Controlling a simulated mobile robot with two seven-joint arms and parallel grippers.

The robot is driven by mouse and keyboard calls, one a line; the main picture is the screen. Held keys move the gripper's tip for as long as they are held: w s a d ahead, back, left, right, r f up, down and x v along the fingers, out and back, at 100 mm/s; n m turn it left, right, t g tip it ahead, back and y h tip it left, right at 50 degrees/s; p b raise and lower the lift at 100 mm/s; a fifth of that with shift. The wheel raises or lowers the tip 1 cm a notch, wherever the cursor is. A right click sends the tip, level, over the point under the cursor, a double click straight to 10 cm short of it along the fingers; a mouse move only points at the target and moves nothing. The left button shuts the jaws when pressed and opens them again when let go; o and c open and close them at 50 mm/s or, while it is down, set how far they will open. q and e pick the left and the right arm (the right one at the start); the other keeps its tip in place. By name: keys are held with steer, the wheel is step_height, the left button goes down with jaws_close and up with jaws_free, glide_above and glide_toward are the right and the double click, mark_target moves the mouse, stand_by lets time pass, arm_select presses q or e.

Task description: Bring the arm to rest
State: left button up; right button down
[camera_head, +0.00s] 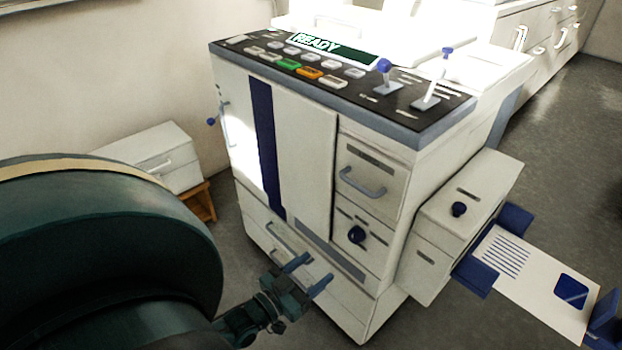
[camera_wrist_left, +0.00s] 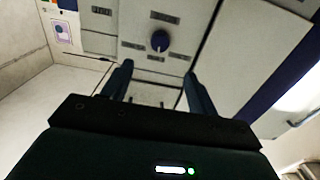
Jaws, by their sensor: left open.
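My left gripper (camera_head: 308,275) is in the lower middle of the head view, in front of the lower drawers of a large white copier (camera_head: 300,150). Its two fingers are apart and nothing is between them. In the left wrist view the fingers (camera_wrist_left: 158,85) point toward the copier's front, with the dark blue knob (camera_wrist_left: 160,41) beyond them. I cannot tell whether a fingertip touches the copier. My large dark green arm link fills the lower left of the head view and hides the floor behind it. My right gripper is not in view.
The copier's top panel (camera_head: 330,75) has a READY display, buttons and two levers. A side unit (camera_head: 460,215) feeds a tray holding a printed sheet (camera_head: 530,280) at right. A white box (camera_head: 160,155) stands on a wooden stand at left. Grey floor (camera_head: 570,120) is clear at upper right.

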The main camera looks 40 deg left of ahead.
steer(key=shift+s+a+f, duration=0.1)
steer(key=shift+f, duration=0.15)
arm_select(q)
steer(key=s+d+r+m+g+h, duration=0.1)
steer(key=s+d+r+g+h, duration=0.25)
steer(key=d, duration=0.75)
steer(key=s+d+r+g+p, duration=0.1)
steer(key=d+r+g+p, duration=0.1)
steer(key=r+p, duration=0.5)
steer(key=s+d+r+m+g+y+p, duration=0.1)
steer(key=s+d+r+g+p, duration=0.1)
steer(key=d+r+p, duration=0.2)
step_height(320, 180, up, 3)
steer(key=p, duration=0.7)
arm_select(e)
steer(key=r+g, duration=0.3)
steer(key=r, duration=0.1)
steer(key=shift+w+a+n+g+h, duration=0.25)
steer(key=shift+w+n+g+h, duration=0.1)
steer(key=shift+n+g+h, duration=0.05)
arm_select(q)
steer(key=shift+s+d+f, duration=0.1)
steer(key=shift+f, duration=0.05)
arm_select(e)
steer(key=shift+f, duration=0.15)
